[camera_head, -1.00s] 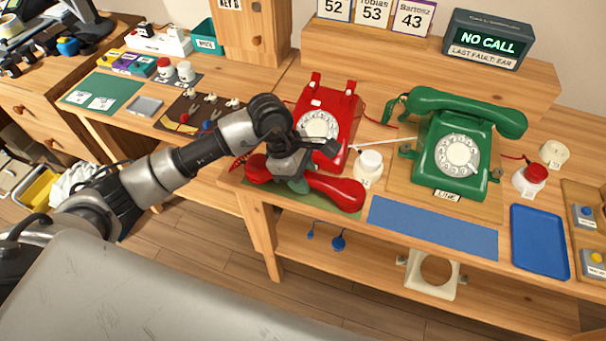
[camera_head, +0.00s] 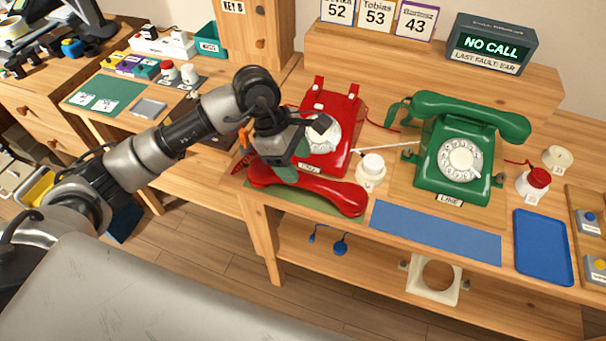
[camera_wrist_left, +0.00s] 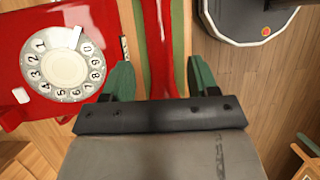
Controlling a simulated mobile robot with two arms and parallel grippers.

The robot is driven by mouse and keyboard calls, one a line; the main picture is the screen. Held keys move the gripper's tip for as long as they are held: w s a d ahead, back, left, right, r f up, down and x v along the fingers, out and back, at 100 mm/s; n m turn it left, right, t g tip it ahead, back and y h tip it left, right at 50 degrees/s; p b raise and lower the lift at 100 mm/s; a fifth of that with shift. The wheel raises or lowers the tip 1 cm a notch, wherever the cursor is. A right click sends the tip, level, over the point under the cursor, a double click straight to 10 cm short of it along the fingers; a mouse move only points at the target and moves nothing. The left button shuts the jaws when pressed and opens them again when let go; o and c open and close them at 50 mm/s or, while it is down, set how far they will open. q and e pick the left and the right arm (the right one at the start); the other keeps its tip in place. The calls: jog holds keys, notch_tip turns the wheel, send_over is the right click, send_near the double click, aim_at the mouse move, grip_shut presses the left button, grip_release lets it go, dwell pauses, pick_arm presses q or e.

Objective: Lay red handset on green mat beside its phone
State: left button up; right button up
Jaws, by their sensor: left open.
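The red handset (camera_head: 325,190) lies lengthwise along the green mat (camera_head: 290,199) at the bench's front edge. The red dial phone (camera_head: 345,118) stands just behind it, its cradle empty. My left gripper (camera_head: 286,173) is open, pointing down over the left half of the handset and hiding part of it. In the left wrist view the gripper (camera_wrist_left: 162,80) has its green fingertips apart, with the handset (camera_wrist_left: 157,35) between them. Green mat (camera_wrist_left: 178,35) shows beside the handset, and the phone's dial (camera_wrist_left: 62,68) is at left. My right gripper is not in view.
A green phone (camera_head: 455,150) with its handset on top stands to the right. A white-capped jar (camera_head: 371,168) stands near the red phone. A blue mat (camera_head: 435,232) and a blue tray (camera_head: 543,247) lie along the front edge. Shelves lie below.

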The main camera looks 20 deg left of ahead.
pick_arm(q)
jog(key=v, duration=0.6)
dwell(0.3)
